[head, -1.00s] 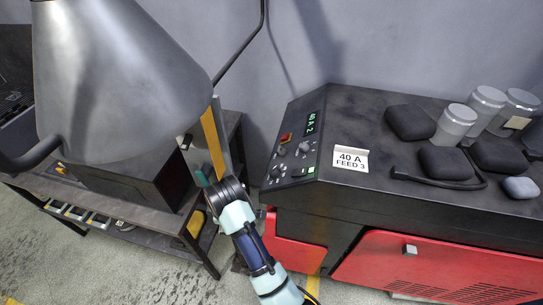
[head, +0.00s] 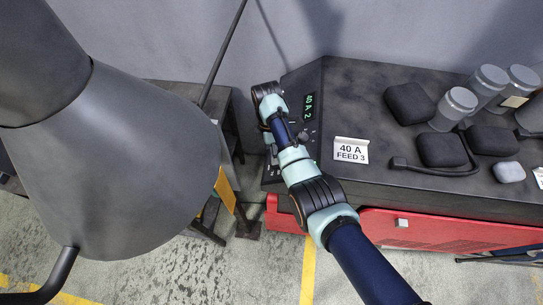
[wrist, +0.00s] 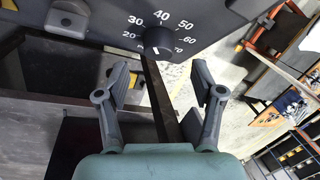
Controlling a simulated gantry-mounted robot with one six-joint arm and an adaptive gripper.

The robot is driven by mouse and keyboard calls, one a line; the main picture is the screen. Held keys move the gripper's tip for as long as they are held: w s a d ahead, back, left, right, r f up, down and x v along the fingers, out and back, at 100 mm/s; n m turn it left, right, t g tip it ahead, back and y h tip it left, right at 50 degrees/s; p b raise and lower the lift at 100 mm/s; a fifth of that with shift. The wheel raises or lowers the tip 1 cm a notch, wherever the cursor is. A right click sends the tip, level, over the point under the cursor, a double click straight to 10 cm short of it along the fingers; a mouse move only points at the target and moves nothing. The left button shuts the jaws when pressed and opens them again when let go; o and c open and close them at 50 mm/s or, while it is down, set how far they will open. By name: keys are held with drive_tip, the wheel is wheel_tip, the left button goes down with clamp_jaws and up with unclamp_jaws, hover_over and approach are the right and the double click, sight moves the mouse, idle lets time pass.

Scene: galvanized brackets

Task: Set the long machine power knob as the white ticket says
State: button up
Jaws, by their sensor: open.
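The white ticket (head: 338,157) stands on the long black machine top (head: 350,88) and reads "40 A FEED 3". Beside it, a green display (head: 309,108) reads "40 A" and "2". In the wrist view, the black power knob (wrist: 158,42) sits on a dark panel with a printed scale from 20 to beyond 60. Its pale mark shows at its lower left; I cannot tell its exact setting. My gripper (wrist: 160,84) is open and empty, its fingers below the knob and apart from it. In the head view my arm hides the knob and most of the control panel.
Dark pads (head: 408,103), several metallic canisters (head: 453,108) and a black handle (head: 435,170) occupy the machine top. A large grey hood (head: 120,160) fills the left of the head view, before a dark bench.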

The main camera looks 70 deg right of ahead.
drive_tip(key=f, duration=0.3)
drive_tip(key=a+f, duration=0.1)
drive_tip(key=shift+s+f, duration=0.3)
drive_tip(key=shift+d, duration=0.1)
drive_tip(key=shift+c, duration=0.3)
drive_tip(key=c, duration=1.1)
drive_tip(key=m+p, duration=0.1)
drive_tip(key=p, duration=0.2)
drive_tip(key=shift+r+h, duration=0.3)
drive_tip(key=shift+r, duration=0.1)
drive_tip(key=shift+f+m+h+p, duration=0.15)
drive_tip(key=shift+m+h+p, duration=0.25)
drive_tip(key=shift+m+p, duration=0.35)
drive_tip(key=shift+f+t, duration=0.25)
drive_tip(key=shift+t, duration=0.05)
